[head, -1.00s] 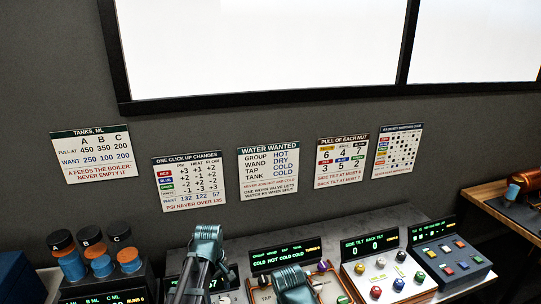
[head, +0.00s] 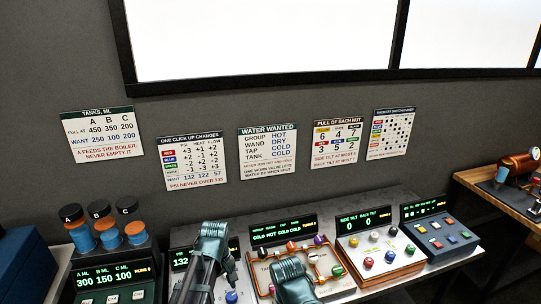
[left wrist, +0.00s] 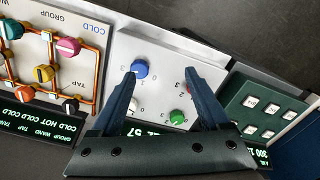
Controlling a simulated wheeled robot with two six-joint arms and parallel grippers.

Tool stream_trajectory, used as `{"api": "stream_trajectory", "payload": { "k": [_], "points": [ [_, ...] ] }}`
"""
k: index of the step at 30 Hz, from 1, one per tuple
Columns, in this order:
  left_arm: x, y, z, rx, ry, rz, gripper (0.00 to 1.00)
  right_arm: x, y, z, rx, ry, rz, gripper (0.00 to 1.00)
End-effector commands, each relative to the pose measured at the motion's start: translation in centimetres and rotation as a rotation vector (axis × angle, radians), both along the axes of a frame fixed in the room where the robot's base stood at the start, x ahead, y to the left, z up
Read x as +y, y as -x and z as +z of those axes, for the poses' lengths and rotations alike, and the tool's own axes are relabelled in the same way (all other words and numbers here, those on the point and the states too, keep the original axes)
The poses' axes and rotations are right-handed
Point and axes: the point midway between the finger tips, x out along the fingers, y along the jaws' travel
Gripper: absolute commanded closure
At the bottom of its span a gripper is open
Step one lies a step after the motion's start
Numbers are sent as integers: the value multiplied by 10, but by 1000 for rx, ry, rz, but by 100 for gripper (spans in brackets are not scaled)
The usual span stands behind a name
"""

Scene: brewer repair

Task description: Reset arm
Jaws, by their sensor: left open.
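My left arm (head: 210,245) reaches over the panel with the "132" display (head: 180,262) in the head view. In the left wrist view my left gripper (left wrist: 159,78) is open and empty above that panel's face. Between and near its fingers are a blue knob (left wrist: 140,68), a green knob (left wrist: 177,117), and a red knob and a white knob, partly covered by the fingers. I see no contact with any knob. My right arm (head: 292,280) stands over the front of the water panel in the head view; its jaws are hidden.
The tank panel (head: 115,280) stands at the left, below orange-and-blue canisters. The water panel (head: 262,272) with orange pipes, the tilt panel (head: 365,248) and a button panel (head: 438,236) stand rightward. Charts hang on the wall. A wooden table (head: 490,190) is at the far right.

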Motion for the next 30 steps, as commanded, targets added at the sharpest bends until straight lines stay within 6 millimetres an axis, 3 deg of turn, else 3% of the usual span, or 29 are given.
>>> {"api": "stream_trajectory", "payload": {
  "k": [8,19,24,30],
  "points": [
    [-28,34,-38,16,-19,-264,21,0,0,-38,0,1,3,50],
    [-75,108,-107,62,-57,-865,21,0,0,-108,-1,1,9,50],
    [-84,125,-118,78,-67,-1024,21,0,0,-119,-1,2,10,50],
    [-85,126,-117,80,-68,-1052,21,0,0,-118,-1,2,11,50]
  ]
}}
